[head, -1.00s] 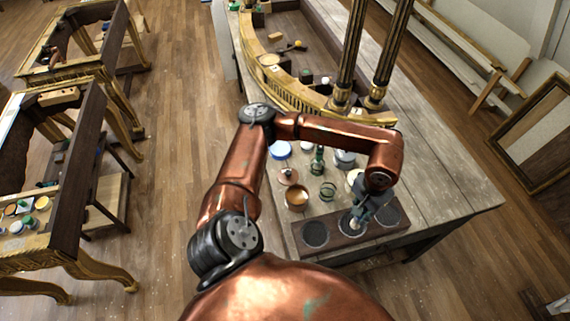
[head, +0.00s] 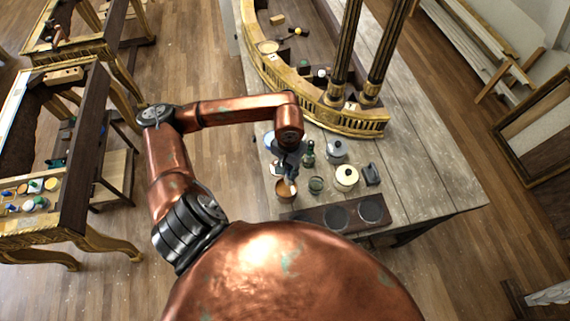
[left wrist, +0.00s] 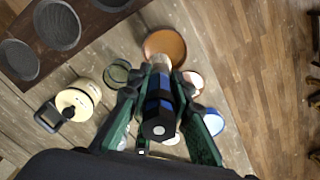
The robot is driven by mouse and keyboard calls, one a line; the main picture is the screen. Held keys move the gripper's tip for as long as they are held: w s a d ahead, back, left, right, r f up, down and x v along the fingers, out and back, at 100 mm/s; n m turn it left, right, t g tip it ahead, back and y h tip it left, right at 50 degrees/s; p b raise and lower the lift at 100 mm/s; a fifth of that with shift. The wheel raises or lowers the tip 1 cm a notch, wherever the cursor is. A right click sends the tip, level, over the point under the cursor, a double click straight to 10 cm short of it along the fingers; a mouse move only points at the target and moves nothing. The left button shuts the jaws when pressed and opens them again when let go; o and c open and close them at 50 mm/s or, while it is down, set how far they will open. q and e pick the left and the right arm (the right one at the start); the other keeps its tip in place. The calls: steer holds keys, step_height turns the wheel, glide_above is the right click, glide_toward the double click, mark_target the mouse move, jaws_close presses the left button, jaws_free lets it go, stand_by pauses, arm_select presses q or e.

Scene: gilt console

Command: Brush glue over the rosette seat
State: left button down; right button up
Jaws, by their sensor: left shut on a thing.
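My left gripper (head: 290,160) is shut on a brush (left wrist: 160,95). In the left wrist view the brush has a black hexagonal end, blue bands and a pale metal part, between the green fingers (left wrist: 165,118). Its far end points at a brown bowl (left wrist: 165,46), which also shows in the head view (head: 284,192). A pale tip shows at the bowl in the head view; I cannot tell whether it touches the contents. The gilt console (head: 355,122) stands behind, with dark fluted legs. I cannot make out the rosette seat for certain. My right gripper is not in view.
Near the bowl stand a green glass jar (head: 316,184), a green bottle (head: 308,153), a cream pot (head: 346,178) and a grey pot (head: 337,150). The table (head: 430,170) is clear at right.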

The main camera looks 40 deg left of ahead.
mark_target(286, 180)
arm_select(q)
steer(key=shift+s+a+f, duration=0.3)
steer(key=shift+a+f, duration=0.1)
steer(key=shift+f, duration=0.35)
steer(key=shift+f+b, duration=0.3)
steer(key=shift+f, duration=1.85)
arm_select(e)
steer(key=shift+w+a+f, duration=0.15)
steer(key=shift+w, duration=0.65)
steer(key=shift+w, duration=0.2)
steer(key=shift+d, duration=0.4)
arm_select(q)
steer(key=shift+f+b, duration=0.3)
steer(key=shift+b, duration=0.2)
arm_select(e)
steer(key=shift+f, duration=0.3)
arm_select(q)
steer(key=shift+f, duration=0.2)
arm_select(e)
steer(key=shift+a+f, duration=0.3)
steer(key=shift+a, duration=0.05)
